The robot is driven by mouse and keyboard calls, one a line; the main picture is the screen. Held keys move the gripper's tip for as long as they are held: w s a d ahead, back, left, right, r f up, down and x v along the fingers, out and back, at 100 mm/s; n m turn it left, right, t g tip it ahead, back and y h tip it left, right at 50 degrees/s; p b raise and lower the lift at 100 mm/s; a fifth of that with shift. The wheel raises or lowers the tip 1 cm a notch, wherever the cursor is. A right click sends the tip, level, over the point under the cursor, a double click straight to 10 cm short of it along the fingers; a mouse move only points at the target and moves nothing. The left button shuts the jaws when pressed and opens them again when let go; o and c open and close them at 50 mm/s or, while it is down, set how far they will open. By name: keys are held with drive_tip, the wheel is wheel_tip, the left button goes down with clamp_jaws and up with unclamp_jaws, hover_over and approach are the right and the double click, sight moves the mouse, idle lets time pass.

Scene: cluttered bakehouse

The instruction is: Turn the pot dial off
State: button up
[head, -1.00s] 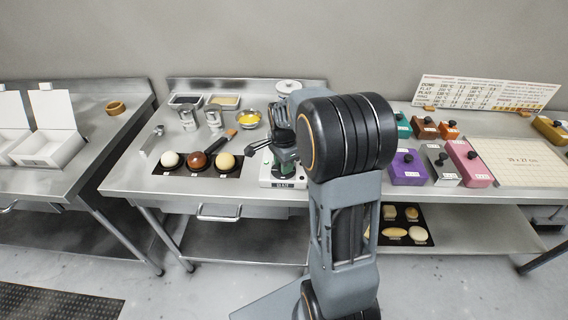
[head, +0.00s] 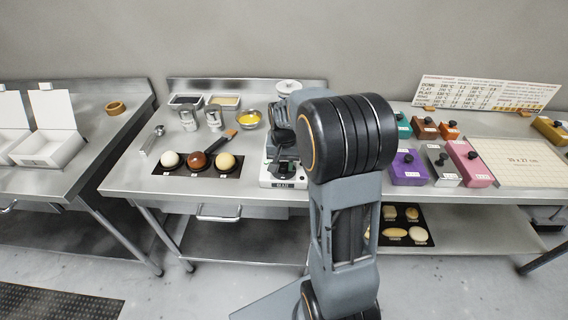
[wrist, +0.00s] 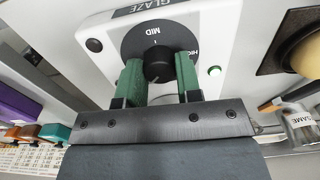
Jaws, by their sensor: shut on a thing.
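The pot's black dial knob (wrist: 157,62) sits on a dark round plate (wrist: 130,43) on the white front panel marked GLAZE. The words MID and HIGH show on the plate; which mark the knob points to I cannot tell. My gripper (wrist: 159,76) has its green fingers on either side of the knob, shut on it. In the head view my gripper (head: 284,165) is at the front of the white pot base (head: 266,178), mostly over it. My arm hides part of the pot, and the dial is not visible there.
A dark mat (head: 165,172) with several round samples lies left of the pot, with a brush (head: 221,142) behind. Coloured boxes (head: 408,168) stand to the right. A yellow-filled bowl (head: 248,119) is behind.

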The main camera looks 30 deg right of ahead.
sight(284, 165)
drive_tip(key=n, duration=0.4)
drive_tip(key=shift+n, duration=2.6)
drive_tip(key=o, duration=0.9)
drive_tip(key=shift+o, duration=0.2)
drive_tip(key=shift+r, duration=0.15)
wheel_tip(284, 165, up, 14)
drive_tip(key=shift+f, duration=0.2)
